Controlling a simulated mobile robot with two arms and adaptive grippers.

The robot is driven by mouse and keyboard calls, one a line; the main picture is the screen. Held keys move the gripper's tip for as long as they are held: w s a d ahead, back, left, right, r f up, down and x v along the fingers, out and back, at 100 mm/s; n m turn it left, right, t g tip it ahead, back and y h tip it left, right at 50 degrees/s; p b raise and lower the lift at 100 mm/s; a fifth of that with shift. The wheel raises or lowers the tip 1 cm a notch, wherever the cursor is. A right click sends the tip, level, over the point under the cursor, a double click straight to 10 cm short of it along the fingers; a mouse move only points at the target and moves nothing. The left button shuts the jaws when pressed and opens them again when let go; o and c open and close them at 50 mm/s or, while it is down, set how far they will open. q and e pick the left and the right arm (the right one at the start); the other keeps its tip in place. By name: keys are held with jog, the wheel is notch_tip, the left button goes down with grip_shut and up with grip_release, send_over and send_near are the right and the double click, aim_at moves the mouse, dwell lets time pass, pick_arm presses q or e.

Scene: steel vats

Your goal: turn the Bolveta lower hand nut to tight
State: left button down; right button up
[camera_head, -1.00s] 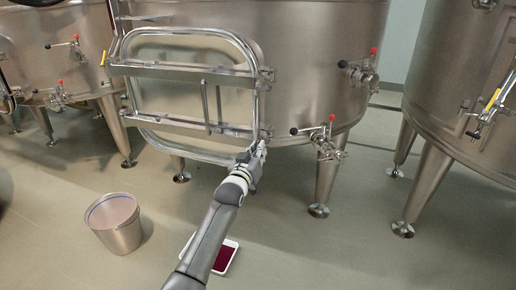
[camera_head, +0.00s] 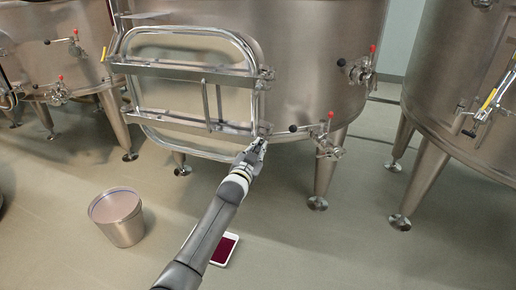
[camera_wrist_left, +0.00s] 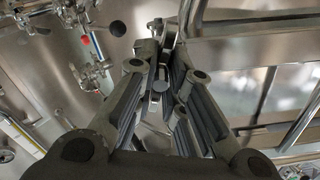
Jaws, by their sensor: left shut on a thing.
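The steel vat (camera_head: 310,60) in the middle has a square door (camera_head: 190,90) with a bright frame and two cross bars. The lower bar (camera_head: 185,121) ends at the door's lower right corner. My left gripper (camera_head: 257,150) is at that corner in the head view. In the left wrist view its fingers (camera_wrist_left: 160,88) close around a small metal part with a round end, which I take to be the lower hand nut (camera_wrist_left: 159,86). The fingers hide most of it. The upper bar's end fitting (camera_head: 266,74) is clear of the gripper. My right gripper is not in view.
Valves with red-tipped levers (camera_head: 328,135) stick out just right of my left gripper, with another valve (camera_head: 360,68) higher up. Another vat (camera_head: 465,90) is at right.

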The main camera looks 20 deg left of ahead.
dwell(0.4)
pick_arm(q)
jog(key=c, duration=1.5)
grip_release()
jog(key=shift+s+a, duration=0.15)
jog(key=shift+s, duration=2.9)
jog(key=shift+s+a, duration=0.1)
jog(key=shift+s, duration=2.9)
